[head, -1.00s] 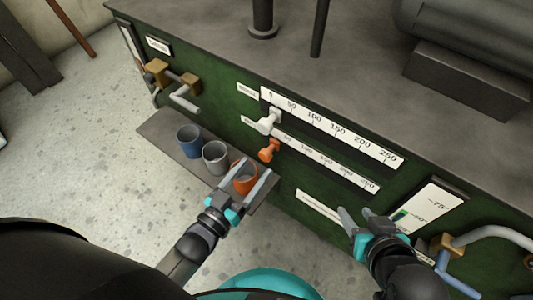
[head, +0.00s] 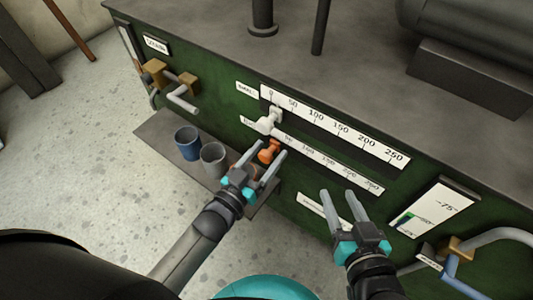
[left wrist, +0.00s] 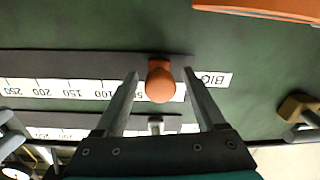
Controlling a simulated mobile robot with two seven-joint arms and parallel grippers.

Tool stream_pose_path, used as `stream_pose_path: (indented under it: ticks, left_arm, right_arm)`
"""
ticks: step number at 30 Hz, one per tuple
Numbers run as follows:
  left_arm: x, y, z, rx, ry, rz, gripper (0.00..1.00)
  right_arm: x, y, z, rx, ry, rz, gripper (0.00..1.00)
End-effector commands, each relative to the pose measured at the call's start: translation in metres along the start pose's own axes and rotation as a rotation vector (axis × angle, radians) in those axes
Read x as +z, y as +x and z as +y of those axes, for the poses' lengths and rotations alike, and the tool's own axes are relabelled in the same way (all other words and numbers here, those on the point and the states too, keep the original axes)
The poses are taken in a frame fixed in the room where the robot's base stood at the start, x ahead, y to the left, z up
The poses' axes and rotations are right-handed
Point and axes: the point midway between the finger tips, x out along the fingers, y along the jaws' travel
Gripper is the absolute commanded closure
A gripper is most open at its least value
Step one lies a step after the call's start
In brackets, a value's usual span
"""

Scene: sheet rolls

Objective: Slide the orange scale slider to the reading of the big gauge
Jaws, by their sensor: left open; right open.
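The orange slider knob (head: 268,151) is near the low end of the lower white scale (head: 330,165) on the green cabinet front. In the left wrist view the knob (left wrist: 160,84) lies between the two open fingers of my left gripper (left wrist: 160,76), with a gap on each side. A "BIG" label (left wrist: 213,79) sits at that scale's zero end. In the head view my left gripper (head: 268,153) reaches up around the knob. My right gripper (head: 338,193) is open and empty, below the scales. I cannot tell which gauge is the big one.
A white slider knob (head: 268,121) is at the low end of the upper scale (head: 340,130). A level gauge (head: 434,208) with a green fill is at right. Blue (head: 188,143) and grey (head: 214,160) cups stand on a shelf at left. Pipe handles flank the panel.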

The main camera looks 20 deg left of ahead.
Motion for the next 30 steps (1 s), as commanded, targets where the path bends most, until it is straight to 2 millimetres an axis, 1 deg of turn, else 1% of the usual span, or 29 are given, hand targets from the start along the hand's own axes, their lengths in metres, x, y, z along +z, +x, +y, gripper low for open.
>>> stream_pose_path:
  ticks: [6,25,30]
  left_arm:
    - [-0.0002,0.0003,0.0002,0.000,0.000,0.000,0.28]
    - [0.0000,0.0000,-0.0001,0.000,0.000,0.000,0.99]
    - [0.0001,0.0000,-0.0001,0.000,0.000,0.000,1.00]
  right_arm:
    - [0.0001,-0.0001,-0.0002,-0.001,0.000,0.000,0.50]
    - [0.0002,-0.0001,-0.0001,0.000,0.000,-0.001,0.50]
    - [0.0002,-0.0001,-0.0001,0.000,0.000,-0.001,0.50]
